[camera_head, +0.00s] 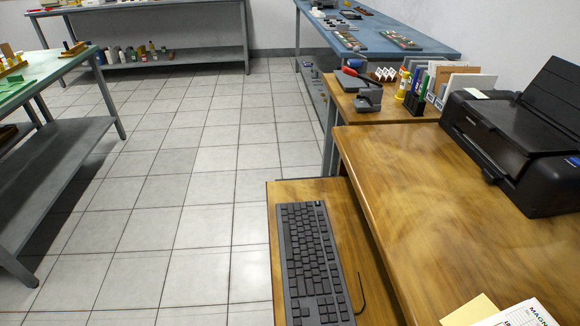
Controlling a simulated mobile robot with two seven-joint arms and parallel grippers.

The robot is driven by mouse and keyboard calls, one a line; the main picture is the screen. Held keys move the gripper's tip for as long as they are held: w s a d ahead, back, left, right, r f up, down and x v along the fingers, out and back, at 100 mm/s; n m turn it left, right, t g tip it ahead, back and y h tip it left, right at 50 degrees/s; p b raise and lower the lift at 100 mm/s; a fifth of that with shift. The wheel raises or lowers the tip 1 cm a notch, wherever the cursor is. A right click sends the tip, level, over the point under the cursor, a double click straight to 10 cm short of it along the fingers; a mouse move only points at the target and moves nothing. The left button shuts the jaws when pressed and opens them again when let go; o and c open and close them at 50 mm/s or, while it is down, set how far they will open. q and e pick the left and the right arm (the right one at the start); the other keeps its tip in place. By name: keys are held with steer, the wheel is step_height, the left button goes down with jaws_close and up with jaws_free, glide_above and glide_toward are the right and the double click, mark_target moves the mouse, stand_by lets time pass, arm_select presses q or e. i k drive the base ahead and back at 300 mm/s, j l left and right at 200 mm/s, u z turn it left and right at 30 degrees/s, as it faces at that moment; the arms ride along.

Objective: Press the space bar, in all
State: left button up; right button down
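A dark grey keyboard (313,262) lies on a low wooden shelf (350,258) at the lower middle of the head view. Its long side runs from the far end toward the bottom edge of the picture, where its near end comes close to the frame edge. The space bar is too small to pick out surely among the keys. Neither of my grippers shows in this view.
A higher wooden desk (390,190) stands right of the keyboard, with a black printer (520,130) and papers (515,315) on it. A thin black cable (361,295) lies beside the keyboard. Tiled floor (190,230) is clear at left, up to a grey bench (50,170).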

mark_target(285, 227)
steer(key=l+u, duration=0.35)
steer(key=l, duration=0.2)
steer(key=l+u, duration=0.35)
steer(key=l, duration=0.2)
